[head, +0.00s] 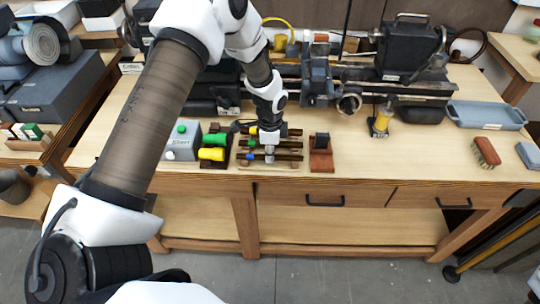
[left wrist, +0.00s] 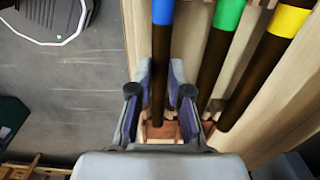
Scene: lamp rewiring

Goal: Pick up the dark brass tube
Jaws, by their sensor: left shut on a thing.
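Three dark brown tubes lie side by side on a light wooden rack on the bench, with blue, green and yellow bands. My left gripper (head: 269,154) is over them and is shut on the blue-banded dark brass tube (head: 290,158), nearest the bench's front edge. In the left wrist view, the fingers (left wrist: 161,68) stand on both sides of this tube (left wrist: 160,45). The green-banded tube (left wrist: 216,65) and yellow-banded tube (left wrist: 262,75) lie apart from the fingers. I cannot tell whether the held tube is raised. My right gripper is not in view.
A grey box with buttons (head: 182,143) and green and yellow spools (head: 212,154) stand left of the tubes. A reddish wooden block with a dark top (head: 321,160) stands to the right. A lathe-like machine (head: 400,85) fills the back. The bench front right of centre (head: 400,165) is clear.

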